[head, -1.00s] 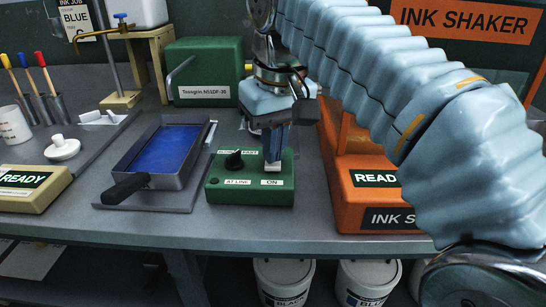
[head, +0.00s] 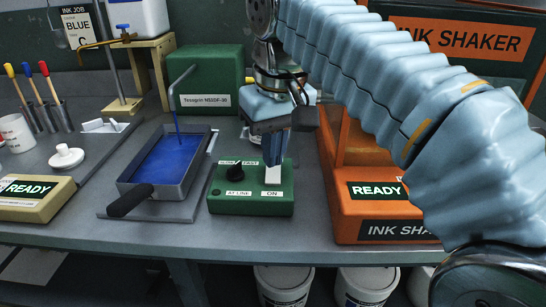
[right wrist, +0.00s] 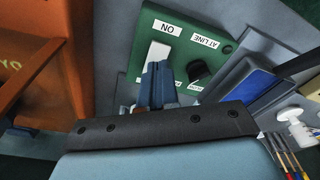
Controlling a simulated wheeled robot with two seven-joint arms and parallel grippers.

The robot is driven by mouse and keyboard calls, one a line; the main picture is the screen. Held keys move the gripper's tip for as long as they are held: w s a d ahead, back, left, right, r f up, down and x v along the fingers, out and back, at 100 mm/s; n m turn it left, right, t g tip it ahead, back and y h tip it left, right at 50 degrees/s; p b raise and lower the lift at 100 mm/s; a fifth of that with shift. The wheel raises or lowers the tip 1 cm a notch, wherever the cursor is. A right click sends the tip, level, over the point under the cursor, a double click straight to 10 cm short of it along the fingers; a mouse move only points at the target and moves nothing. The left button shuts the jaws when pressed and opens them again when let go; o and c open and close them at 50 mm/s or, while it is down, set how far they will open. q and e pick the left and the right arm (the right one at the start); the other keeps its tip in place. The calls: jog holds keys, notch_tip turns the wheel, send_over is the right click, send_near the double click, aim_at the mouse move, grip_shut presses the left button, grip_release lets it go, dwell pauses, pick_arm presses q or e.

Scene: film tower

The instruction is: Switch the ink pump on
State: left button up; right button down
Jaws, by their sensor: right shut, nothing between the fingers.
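The green pump control box (head: 225,205) sits at the front of the bench, with a black knob (head: 234,162) and a white switch (head: 273,176) by the ON label. The switch also shows in the right wrist view (right wrist: 159,50). My right gripper (head: 273,160) is shut and empty, pointing down, its tips at the upper end of the switch; I cannot tell whether they touch it. It also shows in the right wrist view (right wrist: 154,72). A thin blue stream (head: 176,123) runs from the bent spout into the tray of blue ink (head: 190,185). My left gripper is out of view.
The green pump unit (head: 205,70) stands behind the box. The orange ink shaker (head: 365,207) is close on the right. Buckets stand below the bench.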

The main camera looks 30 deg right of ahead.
aim_at(273, 178)
jog(key=shift+r, duration=2.3)
